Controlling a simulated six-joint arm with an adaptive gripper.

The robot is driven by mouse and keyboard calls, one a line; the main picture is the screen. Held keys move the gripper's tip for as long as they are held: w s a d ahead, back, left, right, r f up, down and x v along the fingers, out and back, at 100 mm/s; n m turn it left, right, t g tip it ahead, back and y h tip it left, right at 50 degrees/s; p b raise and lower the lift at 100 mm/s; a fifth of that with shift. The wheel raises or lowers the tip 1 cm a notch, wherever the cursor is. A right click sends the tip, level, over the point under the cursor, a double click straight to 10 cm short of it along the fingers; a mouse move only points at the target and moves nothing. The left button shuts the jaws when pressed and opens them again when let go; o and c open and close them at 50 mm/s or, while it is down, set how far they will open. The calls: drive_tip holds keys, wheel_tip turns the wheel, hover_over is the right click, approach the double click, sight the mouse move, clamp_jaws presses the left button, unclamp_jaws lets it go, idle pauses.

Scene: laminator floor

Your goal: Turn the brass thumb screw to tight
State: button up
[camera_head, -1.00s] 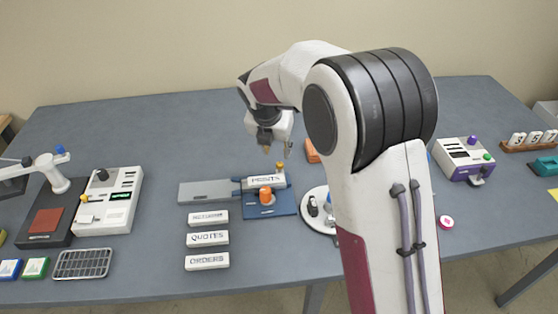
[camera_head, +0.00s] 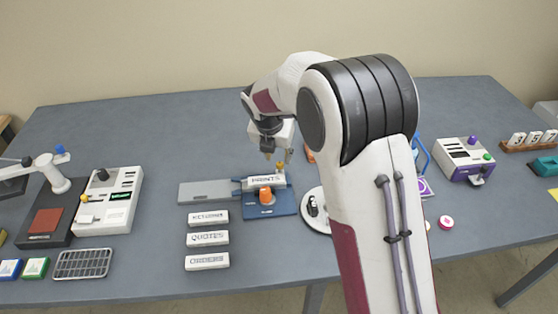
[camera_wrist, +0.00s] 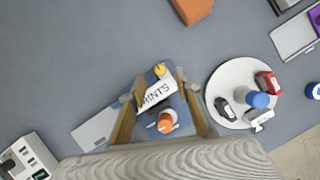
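The brass thumb screw (camera_head: 280,166) is a small yellow knob at the back of the holder with the blue base (camera_head: 284,207). In the wrist view the screw (camera_wrist: 160,69) shows just beyond the white PRINTS block (camera_wrist: 158,92). An orange knob (camera_head: 265,195) stands in front of that block, which also shows in the head view (camera_head: 266,182). My gripper (camera_head: 277,156) points down just above the screw. In the wrist view my gripper (camera_wrist: 154,88) has its two fingers spread apart with nothing held. Whether a fingertip touches the screw cannot be told.
A round white tray (camera_wrist: 224,82) with small items stands to the right. An orange block (camera_wrist: 191,9) lies behind.

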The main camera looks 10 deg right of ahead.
sight(280, 164)
drive_tip(key=shift+x, duration=2)
clamp_jaws()
